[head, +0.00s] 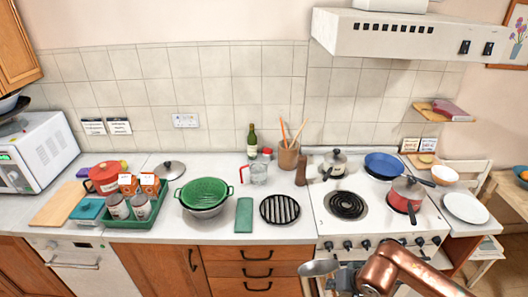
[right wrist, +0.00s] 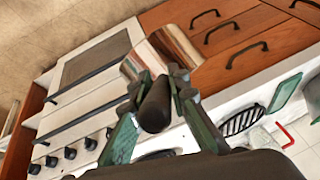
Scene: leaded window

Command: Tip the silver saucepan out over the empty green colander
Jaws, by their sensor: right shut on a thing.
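The silver saucepan (head: 317,268) is in front of the counter and stove, low in the head view. My right gripper (head: 345,280) is shut on its black handle. The right wrist view shows the shiny pan (right wrist: 172,48) beyond the fingers and the dark handle (right wrist: 155,105) between my right gripper's fingers (right wrist: 158,90). What the pan holds is too small to tell. The green colander (head: 207,188) rests on a grey bowl or pan on the counter, left of and beyond my right gripper. It looks empty. My left gripper is not in view.
A green cloth (head: 244,215) and a black round grill (head: 280,209) lie on the counter between colander and stove. A measuring jug (head: 259,174) stands behind. A green tray with jars (head: 141,207) is left of the colander. The stove (head: 345,225) carries several pans.

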